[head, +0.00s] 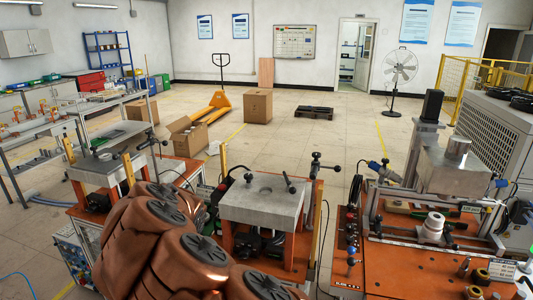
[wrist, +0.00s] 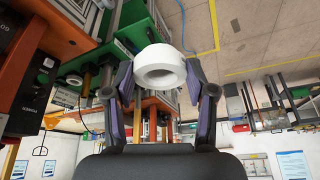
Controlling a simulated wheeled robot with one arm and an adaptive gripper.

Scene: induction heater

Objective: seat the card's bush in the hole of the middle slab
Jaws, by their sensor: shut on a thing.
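My gripper (wrist: 160,80) is shut on a white ring-shaped bush (wrist: 160,54) in the wrist view. The bush sits between the fingertips, and its round opening partly faces the camera. My gripper and this bush cannot be made out in the head view, where my brown arm fills the lower left middle. A small white card (head: 502,269) with dark print stands on the right orange bench; its text is too small to read.
Another slab (head: 108,158) stands at left. At right, a white ringed piece (head: 433,226) stands on the orange bench (head: 400,262) beside a press-like machine. Open floor lies behind the benches.

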